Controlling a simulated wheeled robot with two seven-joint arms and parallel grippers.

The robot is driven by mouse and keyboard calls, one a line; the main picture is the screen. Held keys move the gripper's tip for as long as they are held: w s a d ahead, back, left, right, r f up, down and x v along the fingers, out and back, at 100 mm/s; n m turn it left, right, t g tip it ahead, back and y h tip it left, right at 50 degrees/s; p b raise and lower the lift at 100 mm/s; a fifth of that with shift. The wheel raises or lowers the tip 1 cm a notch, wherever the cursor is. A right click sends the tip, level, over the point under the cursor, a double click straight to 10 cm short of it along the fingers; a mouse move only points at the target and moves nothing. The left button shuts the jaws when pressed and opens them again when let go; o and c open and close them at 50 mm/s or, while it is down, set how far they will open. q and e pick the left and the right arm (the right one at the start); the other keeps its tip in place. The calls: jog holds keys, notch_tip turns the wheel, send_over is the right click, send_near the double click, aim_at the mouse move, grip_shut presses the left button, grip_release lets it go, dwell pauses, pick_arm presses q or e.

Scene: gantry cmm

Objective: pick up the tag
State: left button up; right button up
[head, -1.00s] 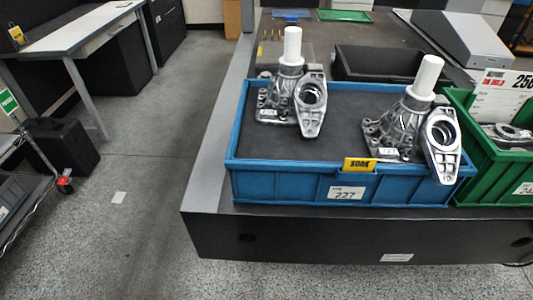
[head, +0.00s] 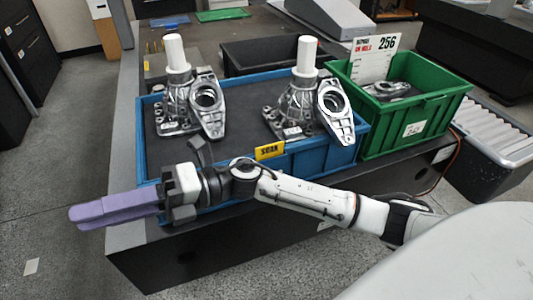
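A small yellow tag (head: 270,150) with dark lettering hangs on the front rim of the blue bin (head: 322,160), near the middle. My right gripper (head: 85,215) has purple fingers pointing left, in front of the bin's left front corner. It is well left of the tag and apart from it. The fingers overlap from this side, so I cannot tell whether there is a gap. I see nothing held. My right arm crosses in front of the bin below the tag and hides part of its front wall. My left gripper is out of view.
Two metal castings with white posts (head: 175,55) stand in the blue bin. A green bin (head: 420,112) with a white 256 sign (head: 375,50) stands close on the right. A black tray (head: 262,52) lies behind.

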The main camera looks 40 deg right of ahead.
jog(key=s+n+g+h, duration=0.1)
jog(key=n+g+h, duration=0.25)
jog(key=n, duration=0.25)
jog(key=n+t+h, duration=0.1)
jog(key=n+h, duration=0.5)
jog(key=h, duration=1.1)
send_over(270, 145)
jog(key=shift+w+f+y, duration=0.15)
jog(key=shift+w+f, duration=0.05)
jog(key=shift+f, duration=0.3)
jog(key=shift+w+f+y, duration=0.1)
jog(key=shift+w+f, duration=0.1)
jog(key=shift+f, duration=0.3)
jog(key=f, duration=0.4)
jog(key=shift+s+f+p, duration=0.15)
jog(key=shift+s+p, duration=0.15)
jog(key=shift+s, duration=0.1)
jog(key=shift+f, duration=0.5)
grip_shut()
